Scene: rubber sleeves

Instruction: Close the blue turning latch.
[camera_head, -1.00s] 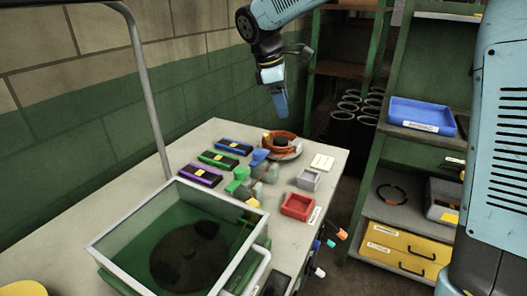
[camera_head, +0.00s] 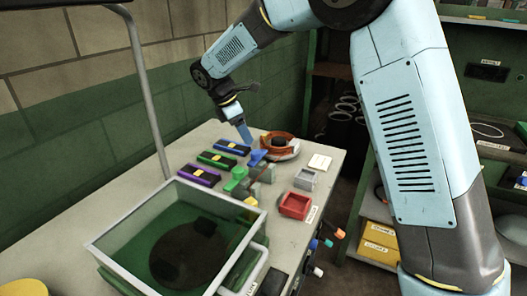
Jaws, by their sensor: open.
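My gripper (camera_head: 244,132) points down with its blue fingertips low over the far part of the workbench. It is small in view and I see nothing held in it. A blue piece (camera_head: 257,160) stands on the bench just below and right of the fingertips; it may be the blue turning latch, but its shape is too small to tell. A flat blue case with a yellow label (camera_head: 234,147) lies just left of the fingertips. I cannot tell whether the fingertips touch anything.
Green (camera_head: 216,159) and purple (camera_head: 197,174) cases lie nearer. A green piece (camera_head: 236,180) stands beside the blue one. An orange ring-shaped thing (camera_head: 280,143) is behind. A grey box (camera_head: 305,178), red box (camera_head: 295,205) and large glass-sided tank (camera_head: 110,240) occupy the bench. Coloured knobs (camera_head: 340,233) line its edge.

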